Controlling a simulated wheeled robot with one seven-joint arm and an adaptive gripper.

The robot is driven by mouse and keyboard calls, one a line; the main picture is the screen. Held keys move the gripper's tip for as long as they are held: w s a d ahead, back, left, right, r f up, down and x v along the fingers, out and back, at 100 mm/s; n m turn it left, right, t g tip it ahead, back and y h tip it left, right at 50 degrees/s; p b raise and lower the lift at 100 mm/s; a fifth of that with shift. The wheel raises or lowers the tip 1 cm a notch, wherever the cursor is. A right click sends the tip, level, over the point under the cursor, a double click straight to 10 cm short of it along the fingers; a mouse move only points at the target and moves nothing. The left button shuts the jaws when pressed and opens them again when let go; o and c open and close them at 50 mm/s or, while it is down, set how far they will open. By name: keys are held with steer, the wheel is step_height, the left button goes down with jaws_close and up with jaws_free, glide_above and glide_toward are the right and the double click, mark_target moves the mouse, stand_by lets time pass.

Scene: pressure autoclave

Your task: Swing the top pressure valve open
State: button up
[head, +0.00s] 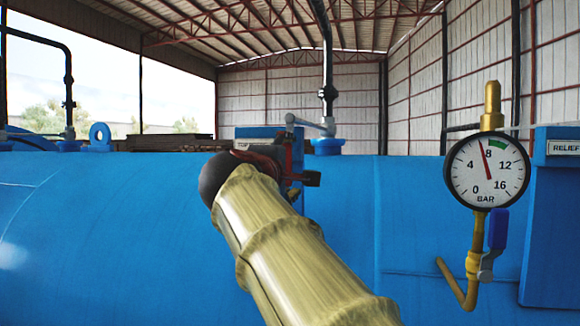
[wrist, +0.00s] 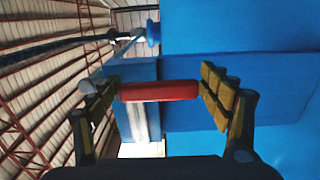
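The top pressure valve (head: 325,125) sits on the blue vessel under a vertical pipe. Its grey lever (head: 303,121) reaches left to a rounded end. In the wrist view, which lies on its side, a red handle (wrist: 160,91) spans the space between my fingers. My gripper (head: 287,166) is at the valve, mostly hidden behind my forearm in the head view. In the wrist view my gripper (wrist: 160,98) is open wide, pads on both sides of the red handle's ends. Whether the pads touch it, I cannot tell.
The blue vessel (head: 90,225) fills the lower scene. A pressure gauge (head: 487,172) with a blue-handled valve (head: 497,228) stands at right, beside a box labelled RELIEF (head: 550,220). A second pipe (head: 68,90) and a lifting eye (head: 100,136) are at left.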

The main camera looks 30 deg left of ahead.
steer(key=shift+o, duration=1.1)
steer(key=shift+r, duration=0.1)
steer(key=shift+s, duration=0.1)
steer(key=v, duration=1.2)
